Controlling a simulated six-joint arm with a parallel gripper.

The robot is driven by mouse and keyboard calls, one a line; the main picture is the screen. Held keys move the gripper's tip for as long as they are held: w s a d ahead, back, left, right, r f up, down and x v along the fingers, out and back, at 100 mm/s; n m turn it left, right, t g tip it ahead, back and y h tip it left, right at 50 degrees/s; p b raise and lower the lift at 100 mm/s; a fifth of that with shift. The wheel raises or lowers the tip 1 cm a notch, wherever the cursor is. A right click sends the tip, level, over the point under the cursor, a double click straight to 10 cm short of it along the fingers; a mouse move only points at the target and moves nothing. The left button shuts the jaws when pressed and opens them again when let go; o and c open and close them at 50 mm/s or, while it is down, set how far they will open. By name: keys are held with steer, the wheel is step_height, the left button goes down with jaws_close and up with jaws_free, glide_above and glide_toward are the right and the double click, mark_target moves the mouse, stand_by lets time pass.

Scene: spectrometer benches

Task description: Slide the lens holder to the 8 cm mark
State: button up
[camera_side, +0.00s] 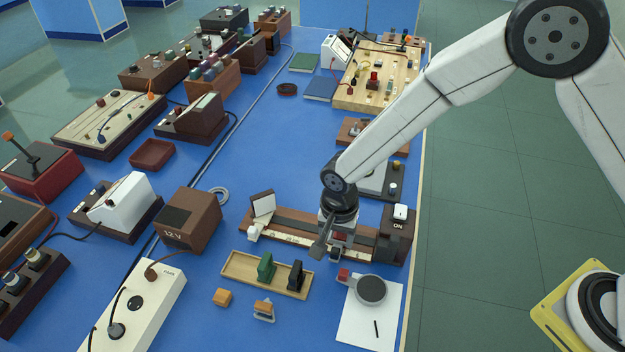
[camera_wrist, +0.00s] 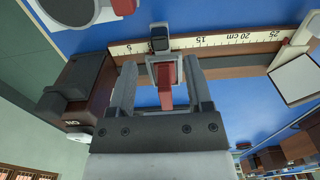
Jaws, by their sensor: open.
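The lens holder (camera_wrist: 165,72), a grey block with a red part, sits on the bench rail (camera_wrist: 228,62) in the wrist view. A dark piece of it lies over the scale (camera_wrist: 222,41) between the printed 5 and 15, hiding the 10 region, so its exact reading cannot be told. My gripper (camera_wrist: 157,66) is open, with one finger on each side of the holder. Contact cannot be told. In the side view my gripper (camera_side: 335,240) is low over the rail (camera_side: 290,232), largely hiding the holder.
The lamp box (camera_side: 397,237) marked ON stands at the rail's right end, a white screen (camera_side: 263,204) near its left. In front are a wooden tray (camera_side: 238,269) with green and black pieces and a round grey item (camera_side: 372,289) on white paper.

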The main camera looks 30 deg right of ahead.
mark_target(339, 248)
steer(key=shift+r, duration=1.55)
steer(key=shift+d+r, duration=0.3)
steer(key=shift+d, duration=0.15)
steer(key=d+r+n, duration=0.1)
steer(key=d+r, duration=0.1)
steer(key=d, duration=0.1)
steer(key=s+d+r+n, duration=0.1)
steer(key=d+r, duration=0.1)
steer(key=d, duration=0.2)
steer(key=s+d+r+n+t, duration=0.1)
steer(key=d+r+n, duration=0.1)
steer(key=d, duration=0.1)
steer(key=shift+s+d, duration=0.2)
steer(key=shift+d, duration=0.1)
steer(key=s+d+r+n+t, duration=0.1)
steer(key=s+d+r+n, duration=0.2)
steer(key=s+d+n, duration=0.2)
steer(key=s+d, duration=0.3)
steer(key=d, duration=0.2)
steer(key=shift+s+r+t, duration=0.15)
steer(key=shift+r+t, duration=0.15)
